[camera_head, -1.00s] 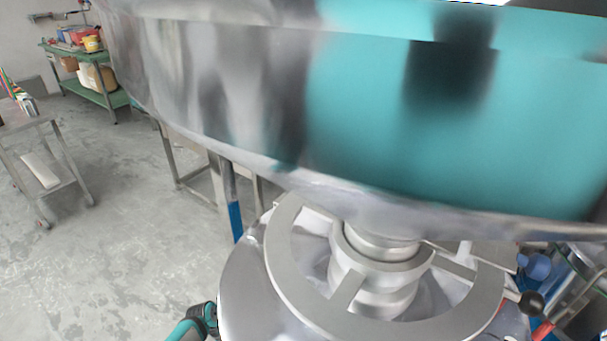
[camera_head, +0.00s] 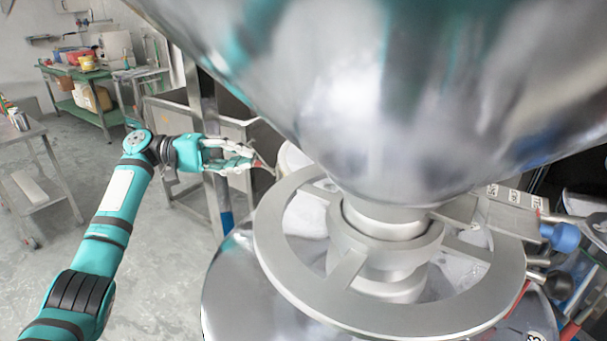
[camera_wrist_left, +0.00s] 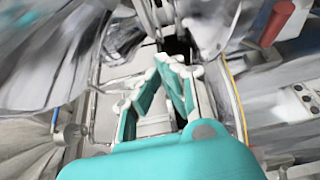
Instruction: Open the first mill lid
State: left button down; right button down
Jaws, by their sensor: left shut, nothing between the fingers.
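A mill fills the right of the head view, with a large polished metal hopper (camera_head: 345,110) above a flat grey ring (camera_head: 285,255) with spokes. A round metal body (camera_head: 230,290) sits under the ring. I cannot tell which part is the lid. My left gripper (camera_head: 262,166) is shut and empty, left of the hopper, with its fingertips near a pale rounded part (camera_head: 290,158) behind the ring; I cannot tell if they touch. The left wrist view shows the closed fingers (camera_wrist_left: 180,62) among blurred metal parts. My right gripper is not in view.
A metal-framed bin (camera_head: 170,118) stands behind my left arm. A green shelf (camera_head: 95,112) with containers is at the back left, and a metal cart (camera_head: 40,160) at the left edge. A black-knobbed lever (camera_head: 558,284) is right of the ring. Floor at left is clear.

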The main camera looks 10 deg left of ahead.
pick_arm(q)
jog(key=shift+m+g, duration=0.3)
jog(key=d, duration=0.7)
jog(key=d+r, duration=0.1)
jog(key=d, duration=0.2)
jog(key=shift+s+d+b, duration=0.1)
jog(key=shift+d+b, duration=0.15)
jog(key=shift+b, duration=0.05)
jog(key=shift+s+d, duration=0.75)
jog(key=shift+s, duration=0.05)
jog(key=shift+s+d+r, duration=0.15)
jog(key=shift+s+d, duration=0.35)
jog(key=shift+s, duration=0.05)
